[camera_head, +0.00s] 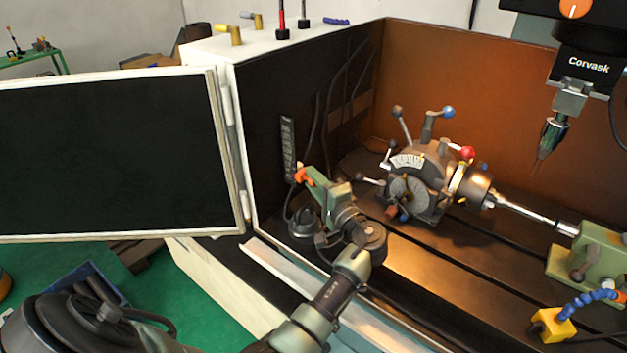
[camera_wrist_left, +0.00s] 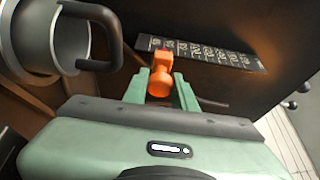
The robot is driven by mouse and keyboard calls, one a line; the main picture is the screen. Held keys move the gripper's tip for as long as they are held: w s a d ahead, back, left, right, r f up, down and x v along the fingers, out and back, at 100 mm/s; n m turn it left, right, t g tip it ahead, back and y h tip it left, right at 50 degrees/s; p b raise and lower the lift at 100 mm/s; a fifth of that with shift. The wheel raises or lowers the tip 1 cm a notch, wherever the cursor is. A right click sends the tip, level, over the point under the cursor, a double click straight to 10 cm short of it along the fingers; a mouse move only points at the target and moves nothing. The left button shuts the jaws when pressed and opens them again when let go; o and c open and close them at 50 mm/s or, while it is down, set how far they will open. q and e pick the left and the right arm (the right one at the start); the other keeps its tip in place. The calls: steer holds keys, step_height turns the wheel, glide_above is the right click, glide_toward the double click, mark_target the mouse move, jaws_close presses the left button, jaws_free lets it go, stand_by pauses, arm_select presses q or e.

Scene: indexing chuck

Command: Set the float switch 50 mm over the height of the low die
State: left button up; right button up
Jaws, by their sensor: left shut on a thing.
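The orange float switch (camera_wrist_left: 161,78) sits between the green fingers of my left gripper (camera_wrist_left: 161,92) in the left wrist view. The gripper is shut on it. In the head view the orange switch (camera_head: 302,176) shows at the tips of my left gripper (camera_head: 308,182), in front of the dark left wall. A black scale strip with pale numerals (camera_head: 288,148) is on that wall, beside the switch. In the left wrist view the strip (camera_wrist_left: 205,53) lies just beyond the switch; I cannot tell whether they touch. I cannot pick out a low die. My right gripper is not in view.
A dark rounded item (camera_head: 302,222) stands below my left gripper. An indexing chuck (camera_head: 415,185) with several levers stands to the right. A spindle (camera_head: 552,135) hangs at upper right. A tailstock (camera_head: 590,255) and a yellow block with blue hose (camera_head: 552,325) stand at right.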

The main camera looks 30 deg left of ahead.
arm_select(q)
jaws_close()
stand_by(0.9)
steer(key=shift+r, duration=0.1)
step_height(320, 180, up, 2)
steer(key=shift+r+p, duration=0.1)
steer(key=shift+p, duration=0.35)
steer(key=o, duration=0.9)
jaws_free()
steer(key=shift+a, duration=0.1)
steer(key=shift+f, duration=0.2)
steer(key=shift+v, duration=3.9)
